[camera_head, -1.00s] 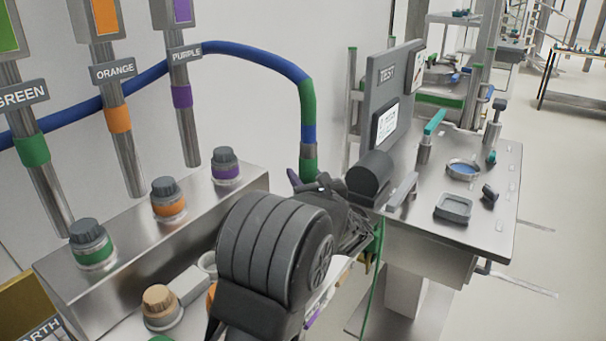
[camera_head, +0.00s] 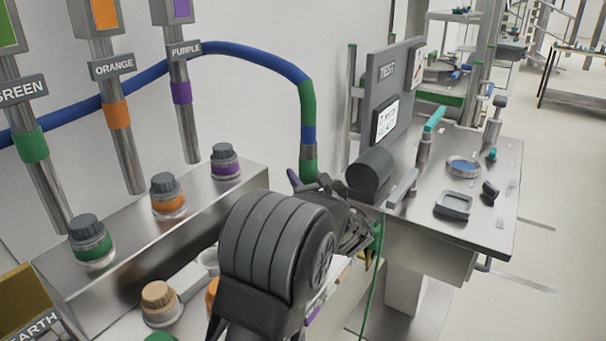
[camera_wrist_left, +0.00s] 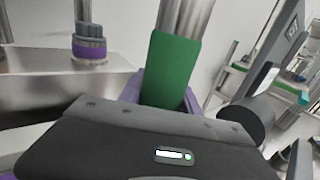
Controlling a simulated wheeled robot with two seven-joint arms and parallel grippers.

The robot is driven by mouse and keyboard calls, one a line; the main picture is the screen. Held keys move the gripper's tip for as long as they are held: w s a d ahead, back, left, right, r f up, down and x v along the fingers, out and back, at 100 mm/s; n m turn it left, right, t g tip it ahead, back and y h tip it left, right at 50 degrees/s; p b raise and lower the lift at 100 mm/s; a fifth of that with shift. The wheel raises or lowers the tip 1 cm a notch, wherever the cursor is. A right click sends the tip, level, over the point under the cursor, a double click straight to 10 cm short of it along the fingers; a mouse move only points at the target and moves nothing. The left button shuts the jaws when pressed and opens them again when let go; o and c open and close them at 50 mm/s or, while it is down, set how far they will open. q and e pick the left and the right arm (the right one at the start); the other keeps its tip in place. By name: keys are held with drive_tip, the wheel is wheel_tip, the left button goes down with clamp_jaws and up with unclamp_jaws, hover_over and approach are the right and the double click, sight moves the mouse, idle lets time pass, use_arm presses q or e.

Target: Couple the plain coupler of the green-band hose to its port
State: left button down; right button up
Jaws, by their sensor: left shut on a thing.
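The blue hose (camera_head: 235,52) arches from the left and hangs down at its right end, with a green band (camera_head: 307,104) there. Its end, with a second green part (camera_head: 308,169), goes down into my left gripper (camera_head: 310,185). In the left wrist view the green part (camera_wrist_left: 170,68) stands between purple fingers, below a metal section. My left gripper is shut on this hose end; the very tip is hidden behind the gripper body. Ports with dark caps stand on the steel block: green (camera_head: 91,240), orange (camera_head: 167,196) and purple (camera_head: 225,162). My right gripper is not in view.
Pipes labelled GREEN, ORANGE and PURPLE (camera_head: 187,50) stand behind the block (camera_head: 150,238). A tan-capped fitting (camera_head: 159,302) sits in front of it. A steel bench (camera_head: 470,225) with a TEST panel (camera_head: 386,95) and a dark cylinder (camera_head: 369,174) stands at the right.

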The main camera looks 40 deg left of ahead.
use_arm(q)
drive_tip(key=shift+f+b, duration=0.5)
drive_tip(key=shift+f, duration=0.45)
drive_tip(key=shift+f, duration=0.1)
drive_tip(key=shift+f+b, duration=0.8)
drive_tip(key=shift+f, duration=0.25)
drive_tip(key=shift+f, duration=0.15)
drive_tip(key=shift+f+b, duration=0.3)
drive_tip(key=shift+f+b, duration=0.3)
drive_tip(key=shift+f, duration=0.35)
idle(0.6)
drive_tip(key=c, duration=0.8)
unclamp_jaws()
drive_tip(key=shift+o, duration=0.2)
